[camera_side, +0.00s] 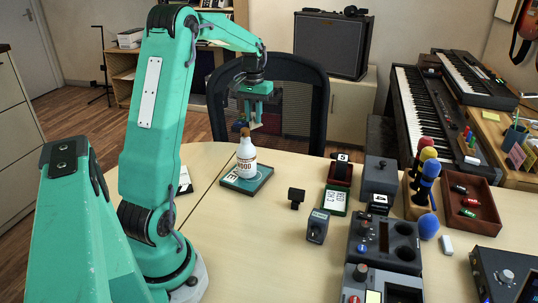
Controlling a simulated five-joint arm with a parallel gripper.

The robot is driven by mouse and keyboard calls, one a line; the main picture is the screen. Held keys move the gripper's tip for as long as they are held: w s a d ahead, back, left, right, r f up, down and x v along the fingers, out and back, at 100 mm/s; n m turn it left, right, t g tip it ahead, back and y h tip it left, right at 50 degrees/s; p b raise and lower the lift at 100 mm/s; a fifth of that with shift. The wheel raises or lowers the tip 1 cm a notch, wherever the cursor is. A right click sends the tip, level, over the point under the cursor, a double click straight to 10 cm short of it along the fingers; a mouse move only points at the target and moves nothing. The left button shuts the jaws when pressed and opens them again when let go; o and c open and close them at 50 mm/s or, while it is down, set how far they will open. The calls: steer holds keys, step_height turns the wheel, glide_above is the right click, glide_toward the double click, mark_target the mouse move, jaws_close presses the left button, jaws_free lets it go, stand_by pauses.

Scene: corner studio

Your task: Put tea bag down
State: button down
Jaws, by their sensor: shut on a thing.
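My gripper (254,112) hangs fingers down above the table, just behind and above a white bottle. It is shut on the tea bag (256,124), which shows only as a small pale patch below the fingers. The tea bag is held in the air, and its outline is too small to make out well. The white bottle (246,160) with a brown cap stands upright on a dark green-edged tray or book (263,181), close in front of the gripper.
A black mesh chair back (310,90) rises behind the table's far edge. Microphones with coloured heads (429,169), a red-brown tray (487,205) and dark audio boxes (375,245) crowd the right. The table is bare around the front middle (260,240).

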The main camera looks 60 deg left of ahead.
steer(key=w+d, duration=1.5)
steer(key=d, duration=0.4)
steer(key=shift+n, duration=0.4)
steer(key=f, duration=0.3)
steer(key=a+f, duration=0.1)
steer(key=f, duration=0.1)
steer(key=shift+s+f, duration=0.1)
steer(key=shift+s, duration=0.2)
steer(key=a+f, duration=0.2)
steer(key=a, duration=0.2)
steer(key=a+f, duration=0.2)
steer(key=a, duration=0.1)
steer(key=w+a+f, duration=0.1)
steer(key=a+f, duration=0.2)
steer(key=a, duration=0.1)
steer(key=shift+a, duration=0.3)
steer(key=shift+f, duration=1.95)
steer(key=shift+f, duration=0.1)
